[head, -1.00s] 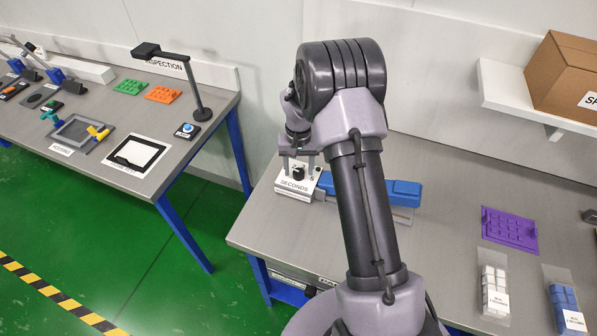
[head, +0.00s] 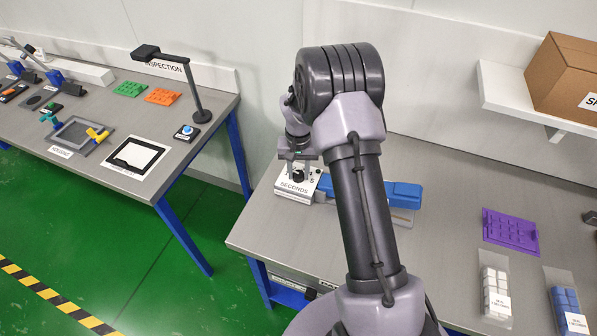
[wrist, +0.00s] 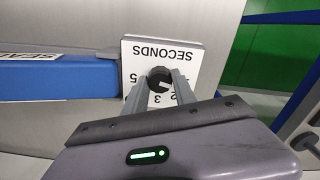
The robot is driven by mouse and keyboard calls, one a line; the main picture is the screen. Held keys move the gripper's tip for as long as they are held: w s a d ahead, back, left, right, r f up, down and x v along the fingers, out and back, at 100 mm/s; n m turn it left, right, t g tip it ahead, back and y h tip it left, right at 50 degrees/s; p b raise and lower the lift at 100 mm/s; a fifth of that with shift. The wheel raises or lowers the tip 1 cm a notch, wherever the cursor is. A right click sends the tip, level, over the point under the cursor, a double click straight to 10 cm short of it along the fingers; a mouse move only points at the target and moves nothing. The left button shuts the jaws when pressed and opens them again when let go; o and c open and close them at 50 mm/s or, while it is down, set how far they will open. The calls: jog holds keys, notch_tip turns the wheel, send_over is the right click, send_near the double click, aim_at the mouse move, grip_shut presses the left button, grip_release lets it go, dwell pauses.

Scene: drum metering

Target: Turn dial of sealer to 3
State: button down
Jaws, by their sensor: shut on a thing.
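The sealer's dial is a black round knob (wrist: 158,76) on a white box marked SECONDS (wrist: 163,53), with numerals such as 2, 3 and 5 around it. The numerals appear upside down in the wrist view, and some are covered by my fingers. My gripper (wrist: 157,84) is shut on the dial, one finger on each side. I cannot clearly tell which numeral the dial points to. In the head view the box (head: 294,191) is at the table's left end, with my gripper (head: 299,173) over the dial. The sealer's blue arm (head: 402,194) extends right, partly behind my arm.
A purple tray (head: 510,229) and bags of white (head: 494,290) and blue pieces (head: 563,303) lie to the right. A cardboard box (head: 570,75) sits on a wall shelf. Another bench (head: 95,165) stands left, across a green floor gap.

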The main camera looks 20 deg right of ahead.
jog(key=m+b, duration=0.1)
jog(key=m, duration=0.2)
jog(key=shift+m+b, duration=0.4)
jog(key=m+b, duration=0.1)
jog(key=m, duration=0.2)
jog(key=shift+m+b, duration=0.3)
jog(key=shift+m, duration=0.1)
jog(key=m+b, duration=0.1)
jog(key=m, duration=0.3)
jog(key=shift+b, duration=0.4)
jog(key=shift+m+b, duration=0.6)
jog(key=shift+m, duration=1.3)
jog(key=c, duration=1)
grip_release()
